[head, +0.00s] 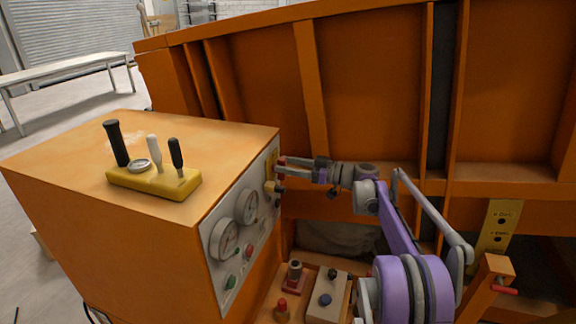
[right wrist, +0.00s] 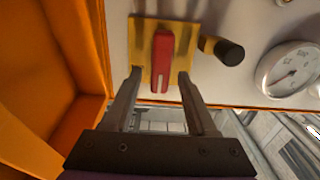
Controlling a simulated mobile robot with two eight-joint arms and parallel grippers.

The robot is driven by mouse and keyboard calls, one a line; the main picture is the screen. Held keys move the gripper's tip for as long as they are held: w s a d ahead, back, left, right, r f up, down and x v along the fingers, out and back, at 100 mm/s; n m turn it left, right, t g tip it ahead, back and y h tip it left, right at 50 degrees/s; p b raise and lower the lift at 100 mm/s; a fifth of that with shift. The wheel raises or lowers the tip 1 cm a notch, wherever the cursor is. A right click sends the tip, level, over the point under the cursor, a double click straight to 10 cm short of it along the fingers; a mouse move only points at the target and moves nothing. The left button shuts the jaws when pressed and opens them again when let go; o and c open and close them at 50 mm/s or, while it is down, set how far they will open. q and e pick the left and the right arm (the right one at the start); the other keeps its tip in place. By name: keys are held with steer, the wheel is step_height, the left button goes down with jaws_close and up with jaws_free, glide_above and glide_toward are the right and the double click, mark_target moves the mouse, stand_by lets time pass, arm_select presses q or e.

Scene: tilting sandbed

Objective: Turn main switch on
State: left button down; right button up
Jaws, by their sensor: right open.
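The main switch appears as a red handle (right wrist: 162,55) on a yellow plate (right wrist: 143,36), fixed to the pale panel of the orange control cabinet (head: 140,240). In the right wrist view the handle lies between the two fingers of my right gripper (right wrist: 160,78). The fingers are open, one on each side, with visible gaps to the handle. In the head view my right gripper (head: 296,168) reaches the panel's far edge from the right; the handle is small there and partly hidden. My left gripper is not in view.
A black-tipped knob (right wrist: 228,52) sits close beside the switch. Gauges (head: 224,240) and green and red buttons share the panel. A yellow lever block (head: 150,180) stands on top of the cabinet. The large orange bed wall (head: 370,90) rises behind the arm.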

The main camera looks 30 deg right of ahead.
jaws_close()
